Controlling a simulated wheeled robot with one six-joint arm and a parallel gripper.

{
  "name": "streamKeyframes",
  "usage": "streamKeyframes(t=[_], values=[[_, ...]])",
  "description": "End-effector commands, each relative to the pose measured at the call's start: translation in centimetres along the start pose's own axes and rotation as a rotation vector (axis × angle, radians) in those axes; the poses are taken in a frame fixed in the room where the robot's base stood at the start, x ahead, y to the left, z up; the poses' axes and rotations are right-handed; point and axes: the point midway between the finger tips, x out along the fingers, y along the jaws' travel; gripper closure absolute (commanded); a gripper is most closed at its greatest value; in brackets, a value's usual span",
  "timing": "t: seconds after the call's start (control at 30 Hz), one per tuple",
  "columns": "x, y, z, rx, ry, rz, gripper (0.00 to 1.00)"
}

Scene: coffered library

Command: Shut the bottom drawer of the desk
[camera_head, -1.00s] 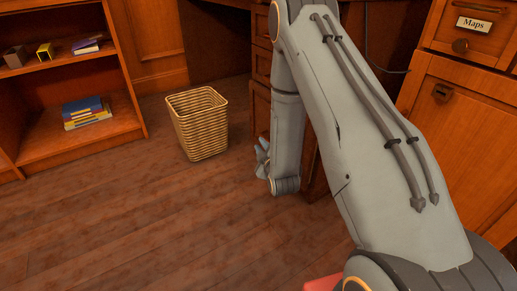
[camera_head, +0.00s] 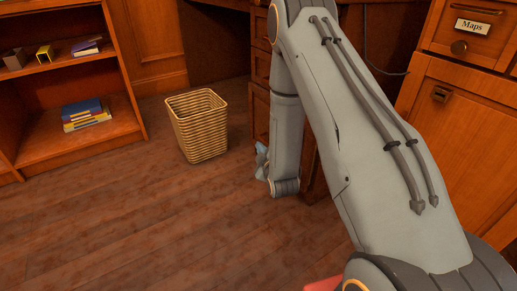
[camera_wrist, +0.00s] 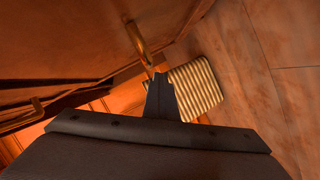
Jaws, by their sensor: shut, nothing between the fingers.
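The wooden desk (camera_head: 261,66) stands at the back in the head view, with a column of drawers partly behind my arm. Its lower drawer front (camera_head: 259,108) shows only as a narrow strip, and how far it stands open is hidden. In the wrist view a wooden front (camera_wrist: 70,40) with a curved brass handle (camera_wrist: 137,42) is close by; I cannot tell which drawer it belongs to. My gripper (camera_wrist: 158,80) is shut and empty, its tips just below that handle in the picture. Whether they touch it is unclear. In the head view my gripper is low, mostly hidden by the wrist.
A wicker basket (camera_head: 198,126) stands on the floor left of my wrist, and also shows beyond my fingers in the wrist view (camera_wrist: 198,88). A bookshelf (camera_head: 125,70) is at the left. A "Maps" cabinet (camera_head: 465,120) is at the right. The floor in front is clear.

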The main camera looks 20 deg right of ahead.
Motion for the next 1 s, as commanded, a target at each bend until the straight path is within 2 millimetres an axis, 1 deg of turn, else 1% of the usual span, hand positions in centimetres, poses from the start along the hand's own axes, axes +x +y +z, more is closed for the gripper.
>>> streamKeyframes(t=[0.8,0.83,0.9,0.93,1.0], values=[[0.00,0.00,-0.01,0.000,0.000,0.000,1.00],[0.00,0.00,-0.01,0.000,0.000,0.000,0.98],[0.00,0.00,-0.01,0.000,0.000,0.000,0.87],[0.00,0.00,-0.01,0.000,0.000,0.000,0.82],[0.00,0.00,-0.01,0.000,0.000,0.000,0.82]])
